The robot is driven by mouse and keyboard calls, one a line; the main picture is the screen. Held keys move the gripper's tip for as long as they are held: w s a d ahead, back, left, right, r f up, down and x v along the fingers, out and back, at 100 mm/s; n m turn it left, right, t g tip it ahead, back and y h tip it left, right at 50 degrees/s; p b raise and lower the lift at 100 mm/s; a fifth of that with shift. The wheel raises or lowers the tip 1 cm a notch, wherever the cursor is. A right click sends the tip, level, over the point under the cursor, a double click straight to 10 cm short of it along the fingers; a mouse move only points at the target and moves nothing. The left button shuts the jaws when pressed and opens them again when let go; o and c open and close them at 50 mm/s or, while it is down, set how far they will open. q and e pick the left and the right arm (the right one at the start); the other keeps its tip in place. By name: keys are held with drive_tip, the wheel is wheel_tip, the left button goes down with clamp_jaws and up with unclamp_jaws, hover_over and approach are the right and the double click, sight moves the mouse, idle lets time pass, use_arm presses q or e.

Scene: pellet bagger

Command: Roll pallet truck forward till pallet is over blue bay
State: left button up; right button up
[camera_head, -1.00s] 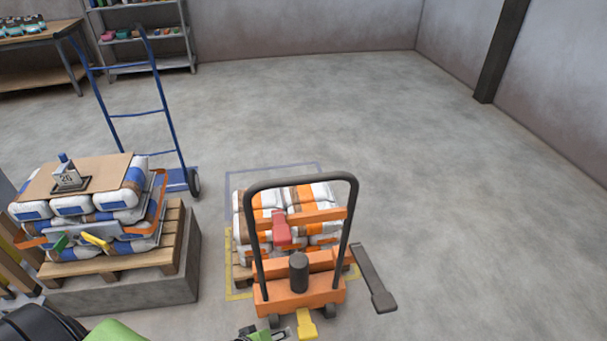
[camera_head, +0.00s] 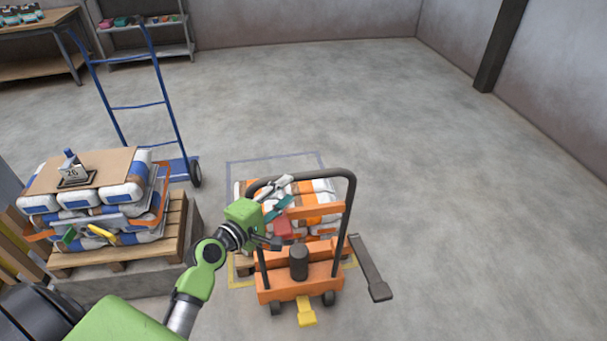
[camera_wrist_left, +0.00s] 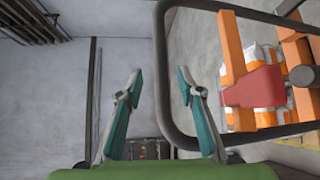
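The orange pallet truck (camera_head: 298,283) stands with its black hoop handle (camera_head: 354,205) upright. The pallet (camera_head: 243,266) beyond it carries orange-and-white bags (camera_head: 322,190) and sits in the yellow-outlined bay. The blue-outlined bay (camera_head: 275,158) lies just beyond, partly hidden by the load. My left gripper (camera_head: 282,196) is open at the handle's upper left corner. My right gripper is not in view.
A pallet of blue-and-white bags (camera_head: 80,200) stands on a concrete block at left, with a blue hand truck (camera_head: 140,106) behind it. A black lever or pedal (camera_head: 370,267) sits right of the truck. The floor beyond and right is clear.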

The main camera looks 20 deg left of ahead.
sight(300, 180)
use_arm(q)
drive_tip(key=x, duration=0.9)
drive_tip(key=shift+f+p, duration=0.1)
drive_tip(key=shift+p, duration=0.25)
clamp_jaws()
